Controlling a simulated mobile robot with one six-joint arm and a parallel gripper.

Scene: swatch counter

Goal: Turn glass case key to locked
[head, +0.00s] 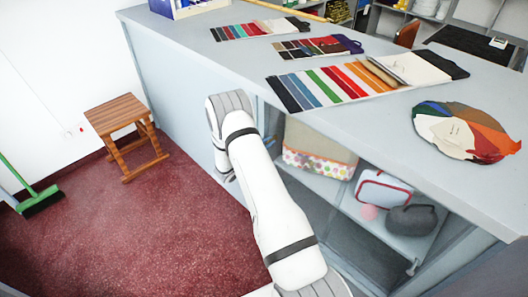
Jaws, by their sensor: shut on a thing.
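The glass case appears to be the shelved compartment (322,186) in the front of the grey counter. Whether glass covers its front is hard to tell. My white arm reaches up from the bottom edge to the counter front, then bends down there, left of the shelves. My gripper's fingers do not show; they are hidden behind or beyond my arm. The key and its lock cannot be seen either, so the key's position cannot be told.
The counter top (215,68) holds fabric swatch cards (330,84) and a round colour fan (465,132). Bags (383,190) sit on the shelves. A wooden stool (121,115) and green broom (38,195) stand left. The red floor (130,230) between is clear.

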